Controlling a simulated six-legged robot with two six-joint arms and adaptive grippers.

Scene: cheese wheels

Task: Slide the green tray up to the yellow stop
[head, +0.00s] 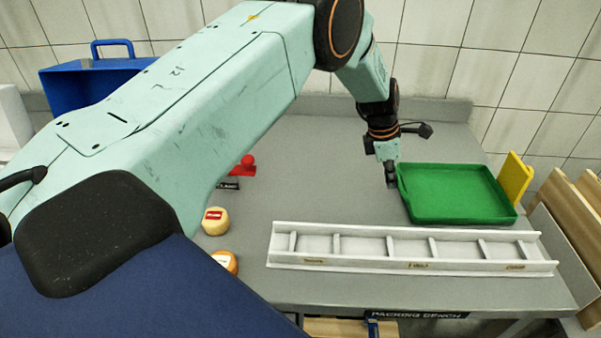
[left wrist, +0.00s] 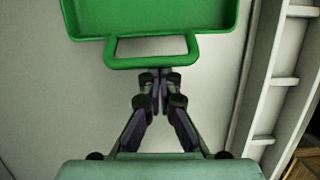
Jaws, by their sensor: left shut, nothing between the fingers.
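The green tray (head: 450,217) lies on the bench at the right in the head view. The yellow stop (head: 516,178) stands upright by the tray's right end; I cannot tell whether they touch. My left gripper (head: 391,181) is shut and empty, pointing down at the tray's left end. In the left wrist view, the tray (left wrist: 150,22) shows its looped handle (left wrist: 150,63), and the shut fingertips (left wrist: 160,82) are right beside the handle's outer bar. I cannot tell whether they touch it. The stop is outside the wrist view. My right gripper is not in view.
A white divided rack (head: 410,268) lies along the bench's front, near the tray. Two small cheeses (head: 215,222) and a red-handled stamp (head: 243,166) are to the left. A blue box (head: 80,90) stands at the back left. Wooden boards (head: 575,205) stand at the right.

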